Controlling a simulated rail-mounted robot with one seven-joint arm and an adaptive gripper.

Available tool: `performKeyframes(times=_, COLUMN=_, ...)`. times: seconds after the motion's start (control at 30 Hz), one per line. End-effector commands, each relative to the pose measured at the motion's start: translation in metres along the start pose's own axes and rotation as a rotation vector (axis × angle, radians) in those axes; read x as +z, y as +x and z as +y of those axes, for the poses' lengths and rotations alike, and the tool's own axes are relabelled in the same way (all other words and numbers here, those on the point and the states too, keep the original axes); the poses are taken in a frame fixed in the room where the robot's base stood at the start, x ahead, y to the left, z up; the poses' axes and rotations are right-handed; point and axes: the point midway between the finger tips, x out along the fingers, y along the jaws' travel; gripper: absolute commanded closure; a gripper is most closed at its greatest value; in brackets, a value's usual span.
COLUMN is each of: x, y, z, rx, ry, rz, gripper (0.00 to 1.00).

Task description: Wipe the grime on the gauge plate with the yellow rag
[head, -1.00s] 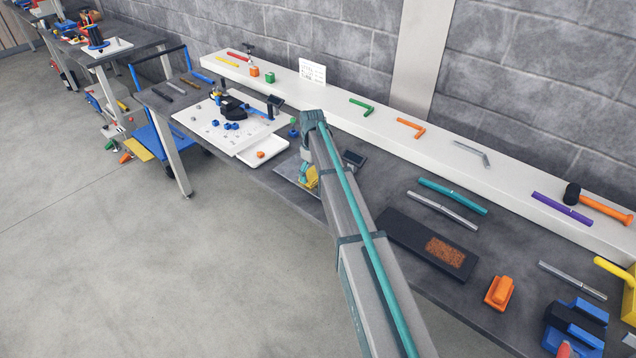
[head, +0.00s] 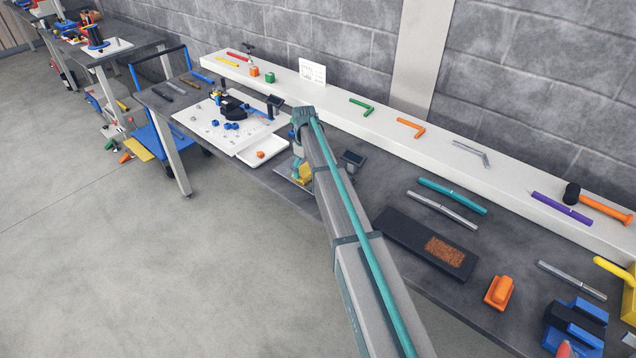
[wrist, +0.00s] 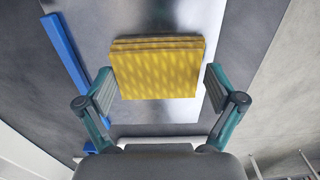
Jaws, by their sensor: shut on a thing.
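My gripper (wrist: 158,88) is shut on the yellow rag (wrist: 155,72), a folded stack of cloth layers between the two fingers. In the head view the rag (head: 304,173) is a small yellow patch, partly hidden by my arm. The gauge plate (wrist: 135,22) is a shiny grey metal sheet below the rag, brighter along its right side. The plate also shows in the head view (head: 288,174), mostly behind my arm. I cannot tell whether the rag touches the plate. No grime can be made out; the rag covers part of the plate.
A blue bar (wrist: 64,50) lies along the plate's left side in the wrist view. A white board (head: 215,128) with small parts and a white tray (head: 270,152) stand left of my arm. A dark tray (head: 400,233) with a rust-brown patch (head: 445,252) lies to the right.

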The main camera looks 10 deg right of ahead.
Motion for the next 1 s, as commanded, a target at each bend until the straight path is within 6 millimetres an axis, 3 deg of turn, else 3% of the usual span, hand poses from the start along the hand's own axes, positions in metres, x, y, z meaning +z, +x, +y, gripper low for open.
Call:
performKeyframes(times=0.23, x=0.0, y=-0.007, z=-0.001, rx=-0.001, ry=-0.001, rz=0.0, gripper=0.35)
performKeyframes(times=0.7, x=0.0, y=-0.048, z=0.0, rx=0.0, ry=0.0, rz=0.0, gripper=0.35)
performKeyframes(times=1.0, x=0.0, y=-0.05, z=0.0, rx=-0.001, ry=0.0, rz=-0.001, gripper=0.35)
